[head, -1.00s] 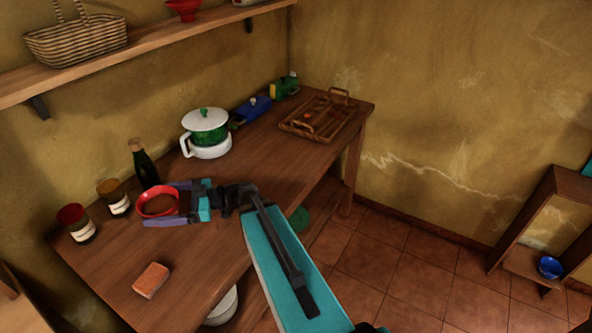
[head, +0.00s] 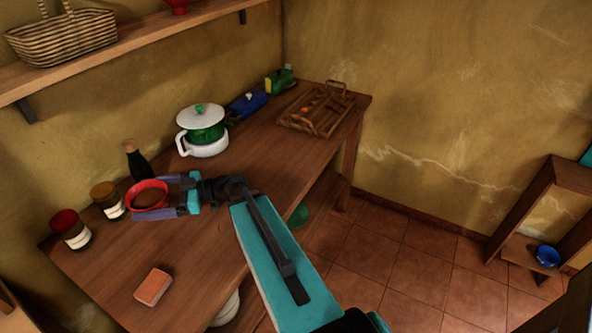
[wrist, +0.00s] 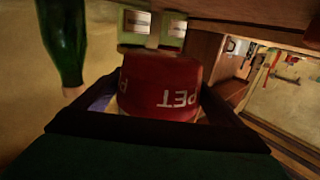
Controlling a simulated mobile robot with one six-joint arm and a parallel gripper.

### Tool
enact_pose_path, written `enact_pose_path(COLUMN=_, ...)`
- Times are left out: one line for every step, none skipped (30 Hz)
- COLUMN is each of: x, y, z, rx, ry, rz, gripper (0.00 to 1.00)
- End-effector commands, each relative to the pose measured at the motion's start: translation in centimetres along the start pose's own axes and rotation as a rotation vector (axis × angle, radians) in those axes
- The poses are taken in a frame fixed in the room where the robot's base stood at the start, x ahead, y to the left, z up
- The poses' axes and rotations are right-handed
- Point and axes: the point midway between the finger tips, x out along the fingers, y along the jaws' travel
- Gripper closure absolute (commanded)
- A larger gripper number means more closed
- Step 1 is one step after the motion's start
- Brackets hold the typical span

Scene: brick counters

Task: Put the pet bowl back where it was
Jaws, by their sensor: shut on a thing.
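The pet bowl is a red round bowl (head: 149,187) with a brown inside, at the left part of the wooden counter in the head view. In the wrist view the red bowl (wrist: 160,88) fills the middle, and white letters "PET" show upside down on its side. My gripper (head: 158,198) is shut on the bowl, with a finger on each side of it. The bowl looks upright. I cannot tell whether its base touches the counter (head: 215,225).
A dark green bottle (head: 138,161) stands close behind the bowl. Two jars, one brown-lidded (head: 108,200) and one red-lidded (head: 71,229), stand to its left. A brick-coloured block (head: 153,286) lies in front. A white and green pot (head: 203,130) stands behind right. Counter between block and bowl is clear.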

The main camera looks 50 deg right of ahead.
Motion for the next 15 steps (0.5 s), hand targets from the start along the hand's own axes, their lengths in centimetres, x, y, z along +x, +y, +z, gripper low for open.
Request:
enact_pose_path(x=-0.1, y=0.1, z=0.0, rx=0.0, ry=0.001, rz=0.001, gripper=0.41)
enact_pose_path(x=-0.2, y=0.1, z=0.0, rx=0.0, ry=0.001, rz=0.002, gripper=0.41)
enact_pose_path(x=-0.3, y=0.2, z=0.0, rx=0.0, ry=0.001, rz=0.004, gripper=0.41)
enact_pose_path(x=-0.4, y=0.3, z=0.0, rx=0.0, ry=0.001, rz=0.006, gripper=0.41)
enact_pose_path(x=-0.5, y=0.4, z=0.0, rx=0.0, ry=0.001, rz=0.008, gripper=0.41)
enact_pose_path(x=-0.8, y=0.6, z=0.0, rx=0.0, ry=0.001, rz=0.012, gripper=0.41)
enact_pose_path(x=-1.1, y=0.7, z=0.1, rx=0.0, ry=0.002, rz=0.016, gripper=0.41)
enact_pose_path(x=-1.4, y=0.9, z=0.1, rx=-0.001, ry=0.002, rz=0.02, gripper=0.41)
enact_pose_path(x=-1.9, y=1.2, z=0.1, rx=-0.001, ry=0.002, rz=0.027, gripper=0.41)
enact_pose_path(x=-2.3, y=1.5, z=0.1, rx=-0.001, ry=0.002, rz=0.033, gripper=0.41)
enact_pose_path(x=-2.8, y=1.8, z=0.2, rx=-0.001, ry=0.003, rz=0.04, gripper=0.41)
enact_pose_path(x=-3.5, y=2.2, z=0.2, rx=-0.001, ry=0.003, rz=0.051, gripper=0.41)
enact_pose_path(x=-4.1, y=2.6, z=0.2, rx=-0.002, ry=0.003, rz=0.059, gripper=0.41)
enact_pose_path(x=-4.7, y=2.9, z=0.3, rx=-0.002, ry=0.004, rz=0.068, gripper=0.41)
enact_pose_path(x=-5.7, y=3.5, z=0.3, rx=-0.002, ry=0.004, rz=0.081, gripper=0.41)
